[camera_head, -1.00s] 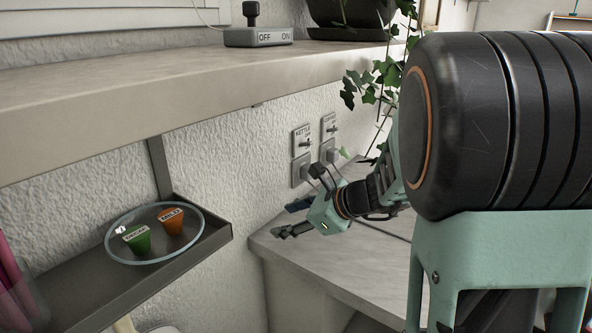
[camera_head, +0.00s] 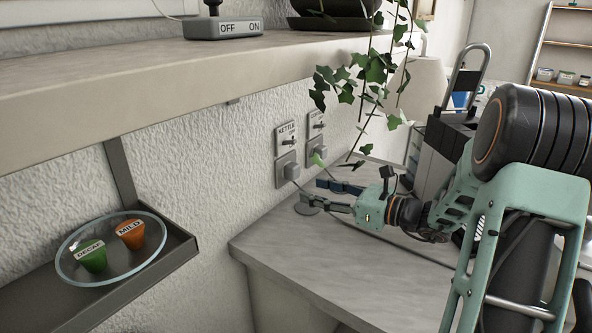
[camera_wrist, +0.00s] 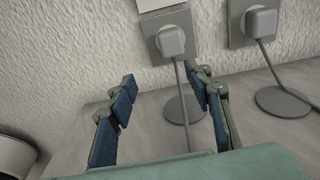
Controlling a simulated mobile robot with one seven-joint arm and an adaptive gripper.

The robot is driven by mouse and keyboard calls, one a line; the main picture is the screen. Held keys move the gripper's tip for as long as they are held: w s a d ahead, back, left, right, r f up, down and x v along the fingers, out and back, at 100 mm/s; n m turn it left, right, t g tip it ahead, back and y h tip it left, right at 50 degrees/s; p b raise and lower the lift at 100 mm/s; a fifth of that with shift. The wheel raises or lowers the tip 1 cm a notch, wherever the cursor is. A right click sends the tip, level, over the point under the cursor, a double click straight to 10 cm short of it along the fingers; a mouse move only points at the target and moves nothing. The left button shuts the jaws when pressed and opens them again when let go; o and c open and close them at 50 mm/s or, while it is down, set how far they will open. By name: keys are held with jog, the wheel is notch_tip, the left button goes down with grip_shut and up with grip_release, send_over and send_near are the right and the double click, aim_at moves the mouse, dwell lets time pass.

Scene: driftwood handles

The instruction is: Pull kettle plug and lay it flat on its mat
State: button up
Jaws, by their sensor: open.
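The kettle plug (camera_head: 288,170) is a grey block seated in the wall socket under the KETTLE label (camera_head: 286,137). In the wrist view the left plug (camera_wrist: 171,41), which appears to be this one, sits upper middle with its cord hanging down. A round grey mat (camera_wrist: 176,110) lies on the counter below it; part of a mat (camera_head: 305,210) also shows in the head view. My gripper (camera_head: 312,191) is open and empty in front of the wall, below and short of the plug. In the wrist view its blue-padded fingers (camera_wrist: 163,79) are spread, with the plug beyond them.
A second plug (camera_wrist: 261,22) sits in the socket to the right, with its cord and mat (camera_wrist: 284,102) below. Ivy (camera_head: 370,75) hangs above the counter (camera_head: 330,260). A shelf (camera_head: 130,85) overhangs at left. A glass dish (camera_head: 75,275) holds two pods.

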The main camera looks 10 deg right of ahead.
aim_at(297, 173)
jog(key=shift+w+d+r+m+t, duration=0.15)
jog(key=shift+d+r+t, duration=0.2)
jog(key=shift+d, duration=0.3)
jog(key=shift+w+d+r+m+t, duration=0.15)
jog(key=shift+d+r+t, duration=0.1)
jog(key=shift+d+r, duration=0.25)
jog(key=shift+f, duration=0.1)
jog(key=shift+b+x, duration=0.5)
jog(key=shift+x, duration=3.9)
grip_shut()
jog(key=shift+s+d, duration=0.1)
jog(key=shift+p+v, duration=0.75)
jog(key=shift+v, duration=2.15)
